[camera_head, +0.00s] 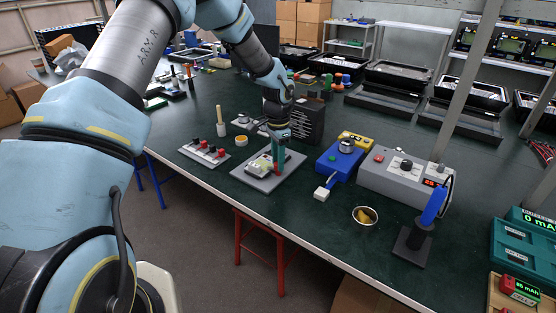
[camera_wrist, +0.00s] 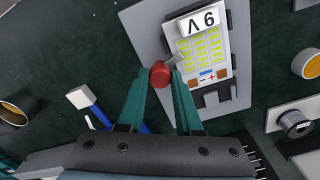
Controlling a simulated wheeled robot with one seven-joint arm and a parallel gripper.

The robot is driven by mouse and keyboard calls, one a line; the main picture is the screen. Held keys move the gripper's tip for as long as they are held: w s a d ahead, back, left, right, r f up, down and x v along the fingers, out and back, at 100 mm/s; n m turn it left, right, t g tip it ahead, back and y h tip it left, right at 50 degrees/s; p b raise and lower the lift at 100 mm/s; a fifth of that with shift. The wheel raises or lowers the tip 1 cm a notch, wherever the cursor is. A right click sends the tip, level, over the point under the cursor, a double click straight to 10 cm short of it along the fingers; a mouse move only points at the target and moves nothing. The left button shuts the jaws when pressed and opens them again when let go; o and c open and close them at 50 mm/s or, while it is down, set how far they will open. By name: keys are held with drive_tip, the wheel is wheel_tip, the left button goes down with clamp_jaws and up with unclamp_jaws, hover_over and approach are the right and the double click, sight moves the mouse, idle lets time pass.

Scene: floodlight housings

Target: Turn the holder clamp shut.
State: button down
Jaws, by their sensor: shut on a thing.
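The holder is a grey plate (camera_wrist: 150,35) with a board of yellow-green cells (camera_wrist: 203,47) and a white label on it. The clamp (camera_wrist: 160,74) shows as a round red knob end with a short metal lever (camera_wrist: 175,60) at the board's edge. My gripper (camera_wrist: 160,80) has its two teal fingers closed around the red knob, one on each side. In the head view my gripper (camera_head: 277,158) reaches down over the holder plate (camera_head: 262,183), and a bit of red shows by the fingertips. The clamp's pivot is hard to make out.
A blue box with a dial (camera_head: 338,165) and a grey power unit (camera_head: 398,178) stand to the right. A black vented box (camera_head: 305,122) is close behind my gripper. A strip with red and black knobs (camera_head: 205,151) lies left. A small bowl (camera_head: 364,216) is at the front.

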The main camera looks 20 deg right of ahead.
drive_tip(key=shift+d+r+m, duration=0.1)
drive_tip(key=shift+m, duration=1.6)
drive_tip(key=c, duration=0.6)
unclamp_jaws()
wheel_tip(320, 180, up, 11)
drive_tip(key=shift+f+b, duration=0.15)
drive_tip(key=shift+b, duration=0.85)
